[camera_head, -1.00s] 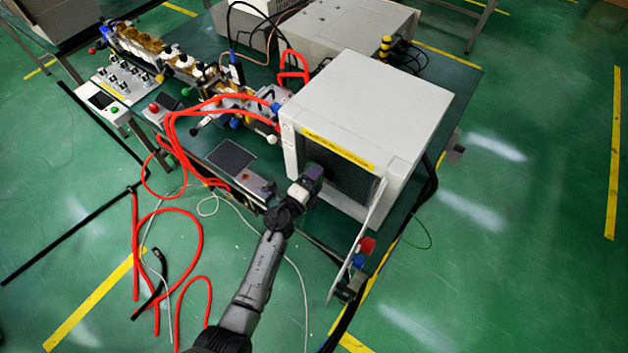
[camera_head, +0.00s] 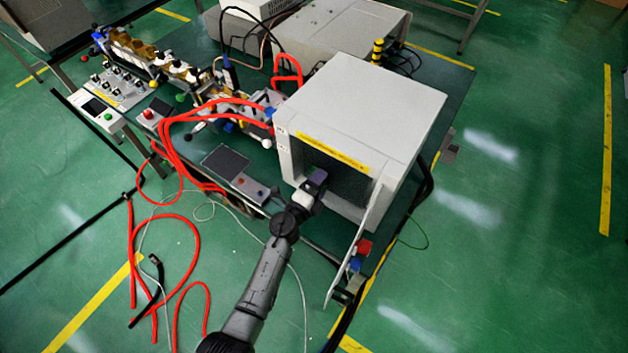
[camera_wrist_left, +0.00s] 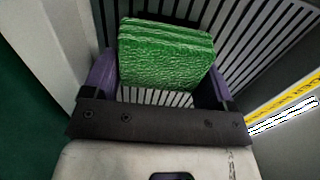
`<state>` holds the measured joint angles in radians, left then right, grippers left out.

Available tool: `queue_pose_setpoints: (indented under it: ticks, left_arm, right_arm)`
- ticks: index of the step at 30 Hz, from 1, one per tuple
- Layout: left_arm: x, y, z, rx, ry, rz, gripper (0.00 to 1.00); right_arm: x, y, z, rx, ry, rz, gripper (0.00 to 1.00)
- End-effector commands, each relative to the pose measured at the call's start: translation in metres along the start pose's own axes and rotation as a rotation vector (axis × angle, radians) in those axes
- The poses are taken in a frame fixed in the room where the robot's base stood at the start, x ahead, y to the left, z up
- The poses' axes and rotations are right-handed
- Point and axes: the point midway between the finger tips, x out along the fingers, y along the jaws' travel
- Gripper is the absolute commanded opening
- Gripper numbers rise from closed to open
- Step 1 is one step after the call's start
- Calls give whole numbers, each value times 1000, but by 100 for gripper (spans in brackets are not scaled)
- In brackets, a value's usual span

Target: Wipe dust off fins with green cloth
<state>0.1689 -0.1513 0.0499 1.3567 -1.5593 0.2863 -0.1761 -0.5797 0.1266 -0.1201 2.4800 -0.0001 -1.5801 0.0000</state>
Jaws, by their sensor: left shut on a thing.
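The green cloth (camera_wrist_left: 165,55) is a folded, block-like pad in the left wrist view. My left gripper (camera_wrist_left: 158,85) is shut on it, with a purple finger on each side. The fins (camera_wrist_left: 262,32) are grey parallel slats with dark gaps, right behind the cloth. I cannot tell whether the cloth touches them. In the head view my left gripper (camera_head: 319,177) reaches into the open front of the white box (camera_head: 365,105), whose inside (camera_head: 348,184) is dark. The cloth is hidden there. My right gripper is not in view.
The box's open door (camera_head: 357,238) stands out to the right of my left arm. Red hoses (camera_head: 183,160) loop over the table's left side and onto the floor. A dark flat panel (camera_head: 226,160) lies left of the box. Green floor (camera_head: 500,250) to the right is clear.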

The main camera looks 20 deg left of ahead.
Motion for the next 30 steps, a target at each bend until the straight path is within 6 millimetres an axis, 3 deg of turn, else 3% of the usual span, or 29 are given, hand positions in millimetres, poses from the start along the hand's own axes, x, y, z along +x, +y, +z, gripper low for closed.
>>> queue_pose_setpoints:
  ticks: [6, 14, 30]
  left_arm:
    - [-1, 0, -17, -1, 0, 0, 60]
    - [2, 0, -17, 2, -1, 0, 60]
    - [5, -1, 20, 2, -1, -2, 60]
  right_arm:
    - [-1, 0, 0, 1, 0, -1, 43]
    - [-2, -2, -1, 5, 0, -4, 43]
    - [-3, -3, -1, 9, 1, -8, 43]
